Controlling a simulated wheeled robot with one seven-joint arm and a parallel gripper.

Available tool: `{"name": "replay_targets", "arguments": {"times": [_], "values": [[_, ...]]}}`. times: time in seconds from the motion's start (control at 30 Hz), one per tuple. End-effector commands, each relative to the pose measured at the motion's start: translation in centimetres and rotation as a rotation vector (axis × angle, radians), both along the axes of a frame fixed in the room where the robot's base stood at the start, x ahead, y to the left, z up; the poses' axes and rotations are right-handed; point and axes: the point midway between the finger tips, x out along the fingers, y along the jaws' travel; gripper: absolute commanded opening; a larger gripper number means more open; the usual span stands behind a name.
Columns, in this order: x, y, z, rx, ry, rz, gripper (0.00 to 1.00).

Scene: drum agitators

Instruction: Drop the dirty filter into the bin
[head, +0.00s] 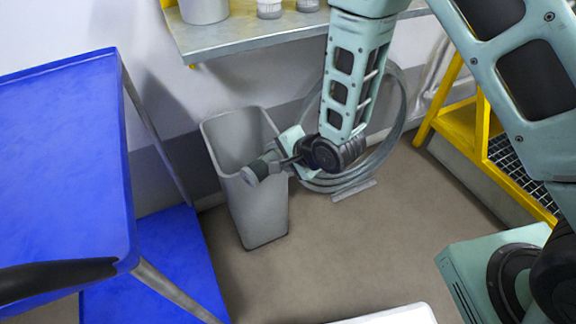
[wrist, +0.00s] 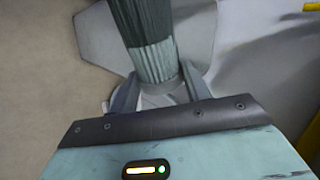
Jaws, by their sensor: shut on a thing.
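My gripper (head: 284,161) is shut on the dirty filter (head: 262,168), a small grey cylinder with paler ends. The filter points left from the jaws and shows at the front right rim of the grey bin (head: 264,212) in the head view. I cannot tell whether it is over the opening or in front of it. In the wrist view the filter (wrist: 150,45) is a ribbed, dark grey-green body with its near end between the two fingers (wrist: 160,86). A flat grey shape, probably the bin (wrist: 95,40), lies behind it there. The open-topped bin stands upright on the floor.
A blue table (head: 60,150) with a lower blue shelf (head: 170,260) stands to the left. A metal shelf (head: 250,38) with containers is above the bin. A coiled grey hose (head: 390,130) lies behind my arm. A yellow step frame (head: 480,120) is at right.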

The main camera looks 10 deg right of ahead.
Motion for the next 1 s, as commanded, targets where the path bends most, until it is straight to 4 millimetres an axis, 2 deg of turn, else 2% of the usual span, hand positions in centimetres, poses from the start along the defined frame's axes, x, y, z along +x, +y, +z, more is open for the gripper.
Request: {"name": "replay_targets", "arguments": {"times": [0.7, 1.0], "values": [[9.9, 2.8, -0.1, 0.001, -0.001, -0.001, 0.25], [13.0, 3.7, -0.1, 0.001, -0.001, 0.000, 0.25]]}}
